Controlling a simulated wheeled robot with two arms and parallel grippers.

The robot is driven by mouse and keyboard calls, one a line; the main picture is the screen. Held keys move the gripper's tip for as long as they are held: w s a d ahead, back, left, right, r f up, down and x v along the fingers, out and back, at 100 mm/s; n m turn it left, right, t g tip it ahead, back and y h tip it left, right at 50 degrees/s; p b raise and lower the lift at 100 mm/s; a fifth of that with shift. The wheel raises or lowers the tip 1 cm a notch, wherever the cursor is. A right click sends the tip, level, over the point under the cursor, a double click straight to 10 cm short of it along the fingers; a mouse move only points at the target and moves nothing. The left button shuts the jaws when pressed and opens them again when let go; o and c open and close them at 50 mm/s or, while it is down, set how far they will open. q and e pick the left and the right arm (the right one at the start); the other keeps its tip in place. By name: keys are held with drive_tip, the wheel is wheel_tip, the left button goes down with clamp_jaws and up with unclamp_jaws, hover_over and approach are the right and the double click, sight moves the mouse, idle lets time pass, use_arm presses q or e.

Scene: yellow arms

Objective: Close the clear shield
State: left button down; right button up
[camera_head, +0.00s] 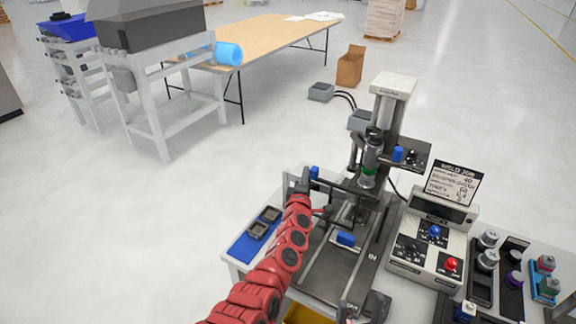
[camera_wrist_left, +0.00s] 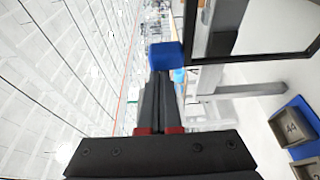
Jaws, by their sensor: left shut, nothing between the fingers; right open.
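The clear shield shows in the left wrist view as a dark frame (camera_wrist_left: 255,58) around a see-through pane, with a blue block (camera_wrist_left: 165,57) at its near corner. In the head view this blue block (camera_head: 314,172) sits beside the press, at the left end of a dark bar. My left gripper (camera_head: 304,184) is shut and empty. Its fingertips (camera_wrist_left: 160,76) are at the blue block; whether they touch it, I cannot tell. My left arm hides part of the press base.
The press (camera_head: 392,90) stands on the bench with a second blue block (camera_head: 345,239) on its base. A control box (camera_head: 432,238) and trays of knobs are at right. A blue mat (camera_head: 247,246) with two grey trays lies left of my arm.

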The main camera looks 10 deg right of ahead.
use_arm(q)
drive_tip(key=s+d, duration=0.5)
drive_tip(key=d, duration=0.2)
drive_tip(key=shift+p, duration=0.35)
drive_tip(key=shift+d, duration=0.1)
